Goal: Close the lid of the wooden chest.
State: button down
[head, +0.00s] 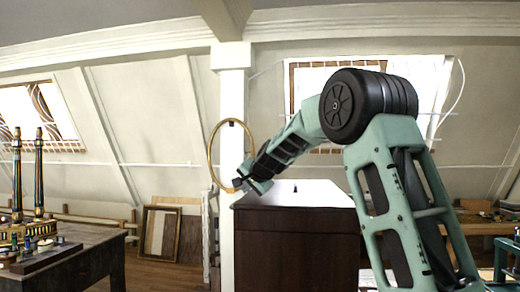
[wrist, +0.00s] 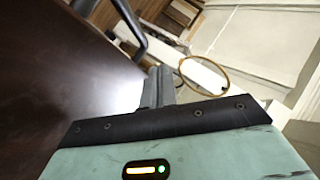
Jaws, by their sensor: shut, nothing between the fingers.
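A dark brown wooden box-like piece (head: 296,250) stands in the middle of the head view. It may be the chest, but I see no raised lid or open inside. Its top (head: 295,196) is bright with glare, and a tiny dark thing (head: 296,188) shows on it. In the wrist view a dark brown glossy surface (wrist: 45,70), probably that top, fills the left. My gripper (head: 242,183) is shut and empty at the top's left end; I cannot tell whether it touches. Its fingers also show in the wrist view (wrist: 161,80).
A gold ring (head: 211,150) is by the white post (head: 231,105) behind my gripper. A dark table (head: 85,258) with candlesticks stands at left. Frames (head: 160,232) lean at the back wall. A dark curved bar (wrist: 131,20), unidentified, rises beyond my fingers.

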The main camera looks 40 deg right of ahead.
notch_tip(320, 180, up, 4)
jog(key=shift+r+p, duration=0.1)
jog(key=shift+p, duration=1.1)
jog(key=s+a+r+b, duration=0.2)
jog(key=s+a+r, duration=0.3)
jog(key=r, duration=0.2)
jog(key=s+a+f+n+g+y+b, duration=0.2)
jog(key=s+a+f+n, duration=0.15)
jog(key=a+f, duration=0.5)
jog(key=s+a+f+n+g+y+b, duration=0.1)
jog(key=s+a+f+n+y, duration=0.2)
jog(key=a+f, duration=0.55)
jog(key=s+a+f+n+g+b, duration=0.2)
jog(key=s+a+f+n, duration=0.4)
jog(key=a, duration=0.5)
jog(key=s+a+f+n+g+b, duration=0.1)
jog(key=s+a+f+n+g, duration=0.1)
jog(key=s+a+f, duration=0.3)
jog(key=s+a+f+n+g+b, duration=0.1)
jog(key=s+a+f+g, duration=0.15)
jog(key=s+f, duration=0.4)
jog(key=s+f+n+g+b, duration=0.1)
jog(key=s+f+n, duration=0.2)
jog(key=s, duration=0.5)
jog(key=s+f+n+g+h+b, duration=0.1)
jog(key=s+f+n, duration=0.2)
jog(key=s+f, duration=0.2)
jog(key=s, duration=0.3)
jog(key=shift+f, duration=0.35)
